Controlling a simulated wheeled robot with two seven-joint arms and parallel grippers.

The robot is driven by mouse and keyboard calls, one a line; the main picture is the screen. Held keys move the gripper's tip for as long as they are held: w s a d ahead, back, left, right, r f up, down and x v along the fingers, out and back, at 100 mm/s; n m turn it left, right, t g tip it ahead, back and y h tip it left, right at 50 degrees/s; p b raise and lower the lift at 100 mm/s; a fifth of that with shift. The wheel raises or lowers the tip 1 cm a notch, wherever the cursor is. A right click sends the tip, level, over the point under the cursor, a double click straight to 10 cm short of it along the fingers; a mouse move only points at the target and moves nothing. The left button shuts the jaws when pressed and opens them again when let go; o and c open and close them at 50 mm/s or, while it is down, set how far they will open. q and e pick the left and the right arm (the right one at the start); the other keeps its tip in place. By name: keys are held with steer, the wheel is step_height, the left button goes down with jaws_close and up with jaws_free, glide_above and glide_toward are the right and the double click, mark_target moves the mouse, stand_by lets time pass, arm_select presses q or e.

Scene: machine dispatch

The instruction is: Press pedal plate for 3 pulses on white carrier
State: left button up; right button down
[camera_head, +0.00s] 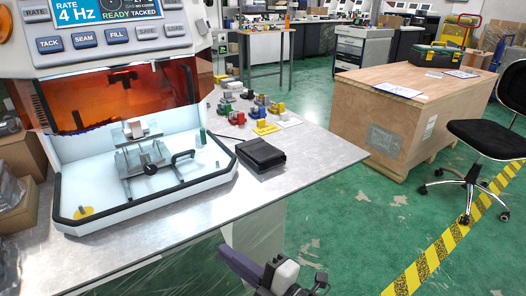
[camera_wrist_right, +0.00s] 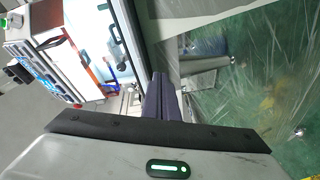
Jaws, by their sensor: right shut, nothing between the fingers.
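The black pedal (camera_head: 262,154) lies on the grey bench, just right of the machine's open tray. The machine's screen (camera_head: 103,12) reads 4 Hz and READY TACKED. In its white work tray (camera_head: 90,190) a grey clamping fixture (camera_head: 145,157) stands with a pale block (camera_head: 137,130) at its back; I cannot tell whether that is the white carrier. My right gripper (camera_head: 238,252) is shut and empty, low in front of the bench edge and apart from the pedal. In the right wrist view its dark fingers (camera_wrist_right: 160,90) are together. My left gripper is out of view.
Several coloured parts (camera_head: 250,108) and a yellow plate (camera_head: 266,129) lie behind the pedal. The bench's front right surface (camera_head: 300,165) is clear. A wooden crate (camera_head: 400,115) and a black chair (camera_head: 490,138) stand on the green floor to the right.

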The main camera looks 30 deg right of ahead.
steer(key=s+f+m+g+h, duration=0.3)
steer(key=s+f+m+g, duration=0.4)
steer(key=s+f+m, duration=0.9)
step_height(320, 180, down, 4)
steer(key=shift+s+f+g+h, duration=0.1)
steer(key=shift+s+g+h, duration=0.3)
steer(key=shift+s, duration=0.4)
steer(key=shift+d, duration=0.1)
